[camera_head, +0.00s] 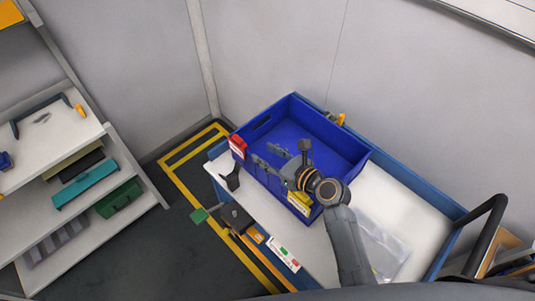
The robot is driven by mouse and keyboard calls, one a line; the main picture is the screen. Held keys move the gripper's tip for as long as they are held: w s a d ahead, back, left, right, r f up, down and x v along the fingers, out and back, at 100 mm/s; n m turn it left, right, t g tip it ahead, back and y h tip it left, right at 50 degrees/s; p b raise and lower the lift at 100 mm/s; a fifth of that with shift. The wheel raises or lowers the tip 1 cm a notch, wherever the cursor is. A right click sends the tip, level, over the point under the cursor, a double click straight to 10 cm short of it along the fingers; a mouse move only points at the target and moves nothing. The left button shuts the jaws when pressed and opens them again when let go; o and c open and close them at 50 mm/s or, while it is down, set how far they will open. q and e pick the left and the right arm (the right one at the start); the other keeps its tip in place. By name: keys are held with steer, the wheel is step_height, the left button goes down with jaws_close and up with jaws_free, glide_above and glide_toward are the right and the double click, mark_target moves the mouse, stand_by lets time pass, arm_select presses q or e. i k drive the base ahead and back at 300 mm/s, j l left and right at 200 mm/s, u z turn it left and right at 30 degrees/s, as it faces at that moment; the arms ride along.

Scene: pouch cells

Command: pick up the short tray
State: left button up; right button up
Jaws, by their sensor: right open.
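A blue open-topped tray (345,142) sits on the white top of a blue-edged cart, near the middle of the camera_head view. It is the only tray on the cart top; whether it is the short one I cannot tell. It looks empty, though my arm hides part of its inside and front wall. My right gripper (268,156) is open, with its two grey fingers apart over the tray's left part. I see nothing between the fingers, and cannot tell whether they touch the tray. My left gripper is not in view.
The cart top (388,196) is bare right of the tray, except for a clear plastic sheet (382,247). A black device (237,217) sticks out at the cart's front left. A white shelf rack (62,142) holding green and teal boxes stands left. Walls close the back.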

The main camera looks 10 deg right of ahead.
mark_target(387, 256)
steer(key=k+j, duration=0.1)
steer(key=k, duration=0.4)
steer(key=k+j, duration=0.1)
steer(key=k, duration=0.4)
